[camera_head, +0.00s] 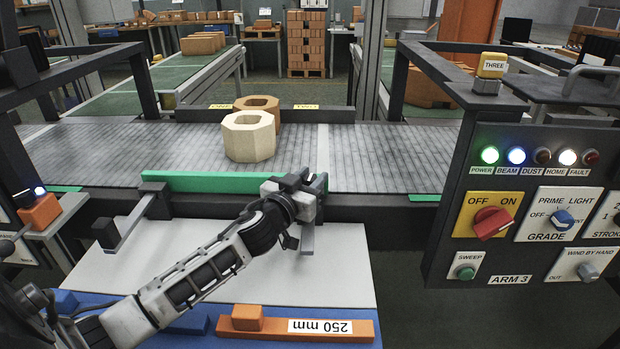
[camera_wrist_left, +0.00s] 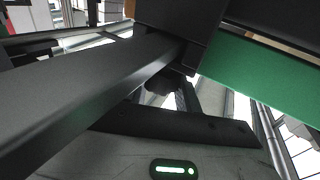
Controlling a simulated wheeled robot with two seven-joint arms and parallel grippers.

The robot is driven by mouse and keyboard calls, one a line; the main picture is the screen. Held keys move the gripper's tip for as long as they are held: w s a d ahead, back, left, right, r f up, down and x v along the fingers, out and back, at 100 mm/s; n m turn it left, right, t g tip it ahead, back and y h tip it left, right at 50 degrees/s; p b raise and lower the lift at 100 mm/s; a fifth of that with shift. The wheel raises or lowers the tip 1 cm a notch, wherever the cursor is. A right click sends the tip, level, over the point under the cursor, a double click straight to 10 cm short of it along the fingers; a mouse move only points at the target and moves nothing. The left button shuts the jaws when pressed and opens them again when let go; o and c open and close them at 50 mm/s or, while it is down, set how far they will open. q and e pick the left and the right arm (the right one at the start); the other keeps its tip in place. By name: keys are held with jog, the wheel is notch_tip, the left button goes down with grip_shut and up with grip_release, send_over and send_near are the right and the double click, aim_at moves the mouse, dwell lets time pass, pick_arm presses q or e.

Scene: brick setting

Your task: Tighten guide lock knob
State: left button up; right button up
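The green guide (camera_head: 225,182) runs along the near edge of the conveyor. A dark bracket (camera_head: 155,200) with a grey bar is at its left end. My left gripper (camera_head: 292,186) is at the guide's right end, over a second grey bar (camera_head: 307,238). In the left wrist view this bar (camera_wrist_left: 90,85) crosses close to the camera, beside the green guide (camera_wrist_left: 265,85). A dark rounded part (camera_wrist_left: 158,85), perhaps the lock knob, shows under the bar near my gripper. The bar and shadow hide my fingertips, so their grip is unclear. My right gripper is not in view.
Two octagonal blocks, one cream (camera_head: 249,137) and one brown (camera_head: 262,103), stand on the conveyor (camera_head: 390,160). A control panel (camera_head: 535,215) with a red switch is at right. An orange 250 mm gauge block (camera_head: 275,327) lies on the blue surface in front.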

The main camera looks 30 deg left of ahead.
pick_arm(q)
jog(key=shift+r+m+h+p, duration=0.1)
jog(key=shift+m+h+p, duration=0.65)
jog(key=shift+h, duration=0.55)
jog(key=shift+m+h, duration=0.35)
jog(key=shift+h, duration=0.05)
jog(key=shift+m+h+p, duration=0.3)
jog(key=shift+m+h, duration=0.2)
jog(key=shift+h, duration=0.3)
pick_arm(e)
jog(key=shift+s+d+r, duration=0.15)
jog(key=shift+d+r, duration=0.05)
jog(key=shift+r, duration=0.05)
pick_arm(q)
jog(key=o, duration=1)
